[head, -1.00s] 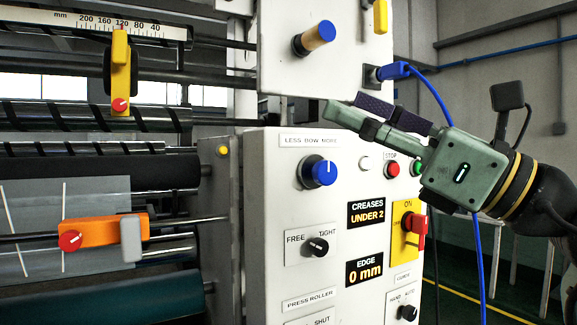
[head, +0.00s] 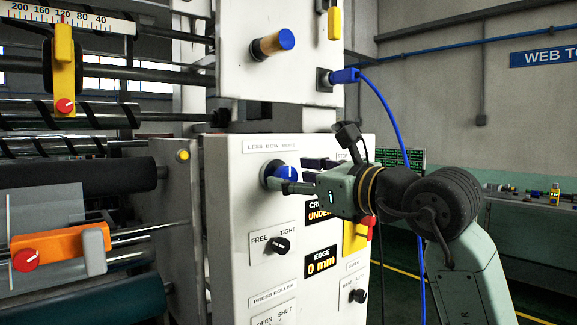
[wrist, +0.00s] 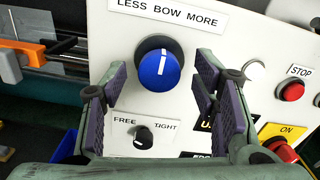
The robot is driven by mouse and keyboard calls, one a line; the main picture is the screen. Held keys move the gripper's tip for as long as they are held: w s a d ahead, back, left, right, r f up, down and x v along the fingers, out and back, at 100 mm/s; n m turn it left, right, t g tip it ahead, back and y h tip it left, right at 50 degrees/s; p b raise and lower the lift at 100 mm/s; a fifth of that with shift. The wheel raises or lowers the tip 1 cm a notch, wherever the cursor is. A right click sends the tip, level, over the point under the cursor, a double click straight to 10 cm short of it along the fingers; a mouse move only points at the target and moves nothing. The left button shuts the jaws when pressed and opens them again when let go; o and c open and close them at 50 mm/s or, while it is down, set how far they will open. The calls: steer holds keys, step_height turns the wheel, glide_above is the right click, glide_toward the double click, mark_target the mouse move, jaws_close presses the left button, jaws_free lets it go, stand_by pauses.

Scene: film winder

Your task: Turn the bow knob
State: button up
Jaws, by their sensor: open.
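The bow knob (head: 284,173) is a blue-faced round knob with a white pointer line, under the label LESS BOW MORE on the white panel. In the wrist view the knob (wrist: 159,69) sits between and beyond my fingers, its pointer near upright with a slight lean. My gripper (head: 298,175) is open in front of the panel, its fingertips near the knob; part of the knob is hidden in the head view. In the wrist view my gripper (wrist: 160,85) shows a purple-padded finger on each side of the knob, with gaps and no clear contact.
Below is the black FREE/TIGHT knob (wrist: 143,137). To the right are the red STOP button (wrist: 291,91) and a red switch on a yellow plate (wrist: 282,148). A blue cable (head: 390,130) hangs from the upper panel behind my wrist. Rollers fill the left.

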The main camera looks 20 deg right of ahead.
steer(key=shift+x, duration=1.1)
steer(key=c, duration=1.2)
steer(key=shift+o, duration=0.2)
steer(key=shift+f+m, duration=0.1)
steer(key=shift+m, duration=0.3)
steer(key=shift+d+m+b, duration=0.1)
steer(key=shift+m+b, duration=0.5)
steer(key=shift+m, duration=0.3)
steer(key=shift+m+b, duration=0.7)
steer(key=shift+m, duration=0.9)
